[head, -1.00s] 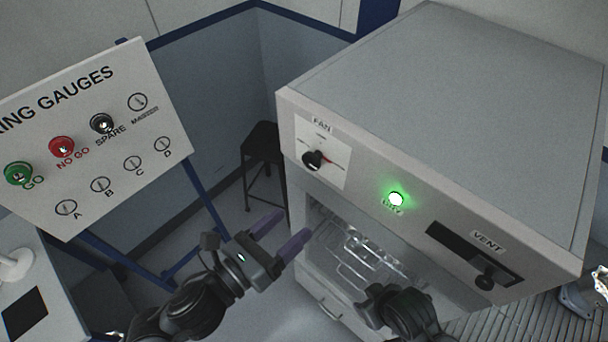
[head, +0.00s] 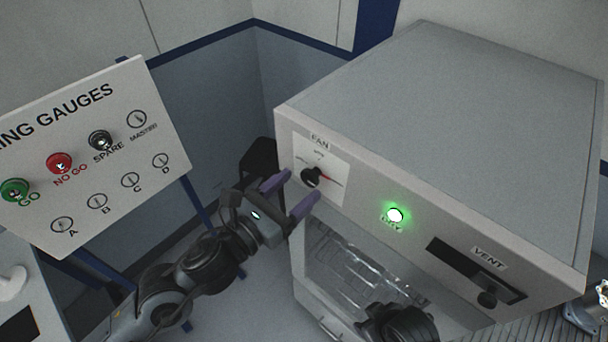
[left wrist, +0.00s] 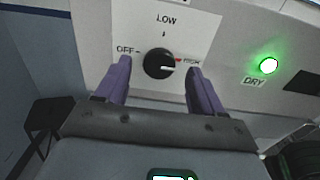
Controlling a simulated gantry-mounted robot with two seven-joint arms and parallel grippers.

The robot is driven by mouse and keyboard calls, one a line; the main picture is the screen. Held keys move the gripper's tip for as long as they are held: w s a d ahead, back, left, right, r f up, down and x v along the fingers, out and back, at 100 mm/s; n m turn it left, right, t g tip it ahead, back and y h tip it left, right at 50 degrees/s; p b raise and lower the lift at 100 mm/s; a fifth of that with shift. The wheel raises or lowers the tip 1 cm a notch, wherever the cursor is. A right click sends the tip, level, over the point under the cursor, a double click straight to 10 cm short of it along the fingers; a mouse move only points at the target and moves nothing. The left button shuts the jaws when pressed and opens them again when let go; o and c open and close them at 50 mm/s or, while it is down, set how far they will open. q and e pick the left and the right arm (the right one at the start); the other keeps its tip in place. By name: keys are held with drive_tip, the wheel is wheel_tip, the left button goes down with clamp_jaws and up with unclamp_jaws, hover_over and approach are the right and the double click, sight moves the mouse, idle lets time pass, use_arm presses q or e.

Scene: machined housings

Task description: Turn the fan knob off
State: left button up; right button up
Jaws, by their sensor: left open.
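The fan knob (head: 312,177) is a round black knob on a white plate (head: 335,165) at the upper left of the oven front. In the left wrist view the knob (left wrist: 159,64) shows a white pointer mark turned right, toward the red HIGH mark; OFF is at its left and LOW above. My left gripper (head: 296,190) is open, with purple fingers just short of the panel. In the left wrist view its fingertips (left wrist: 160,68) appear on either side of the knob, not closed on it. My right arm shows at the bottom, but its fingers cannot be made out.
The grey oven (head: 460,90) has a lit green DRY lamp (head: 395,215) and a VENT slider (head: 487,298). A ring gauge board (head: 110,180) stands at the left. A dark stool (head: 260,158) is behind my left gripper.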

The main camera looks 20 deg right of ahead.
sight(313, 176)
use_arm(q)
drive_tip(key=shift+x, duration=1.5)
drive_tip(key=shift+c, duration=0.5)
drive_tip(key=c, duration=0.9)
